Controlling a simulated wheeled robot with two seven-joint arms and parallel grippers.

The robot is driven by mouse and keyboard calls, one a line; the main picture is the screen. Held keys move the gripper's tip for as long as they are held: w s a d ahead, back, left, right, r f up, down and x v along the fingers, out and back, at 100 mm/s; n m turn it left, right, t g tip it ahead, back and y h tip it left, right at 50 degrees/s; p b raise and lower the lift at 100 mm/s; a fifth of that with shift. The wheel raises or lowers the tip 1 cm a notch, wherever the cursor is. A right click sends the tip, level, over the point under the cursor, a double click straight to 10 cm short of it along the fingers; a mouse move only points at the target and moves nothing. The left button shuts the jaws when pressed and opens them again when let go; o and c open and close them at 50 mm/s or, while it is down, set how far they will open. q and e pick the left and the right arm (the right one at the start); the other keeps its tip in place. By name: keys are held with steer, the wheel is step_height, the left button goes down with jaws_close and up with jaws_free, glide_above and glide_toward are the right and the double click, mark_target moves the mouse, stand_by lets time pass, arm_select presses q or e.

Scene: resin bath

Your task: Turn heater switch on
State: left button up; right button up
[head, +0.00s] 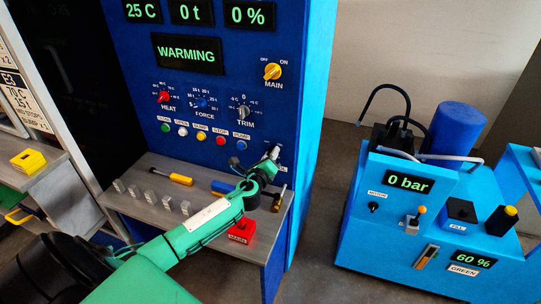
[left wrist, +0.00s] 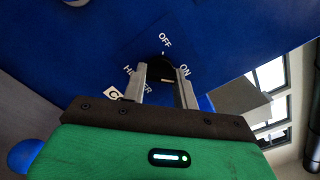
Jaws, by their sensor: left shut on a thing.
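The heater switch (left wrist: 160,68) is a dark round knob on the blue panel in the left wrist view. OFF is printed above it and ON to its right; the HEATER label is partly covered by a finger. My left gripper (left wrist: 161,80) is shut on the knob, with one finger on each side. In the head view my left gripper (head: 273,154) is at the panel's lower right and hides the knob. Which mark the knob points to is hard to tell. My right gripper is not in view.
The blue press panel (head: 180,95) has a WARMING display (head: 188,54), a yellow MAIN switch (head: 272,72), dials and coloured buttons. The grey shelf (head: 150,215) below holds metal blocks, screwdrivers and a red item (head: 242,231). A blue pump unit (head: 400,240) stands at right.

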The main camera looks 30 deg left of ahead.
arm_select(q)
steer(key=shift+f, duration=0.1)
steer(key=o, duration=1)
steer(key=shift+s, duration=0.15)
steer(key=b+v, duration=0.2)
steer(key=v, duration=1.1)
steer(key=shift+s+b, duration=0.3)
steer(key=shift+b, duration=0.05)
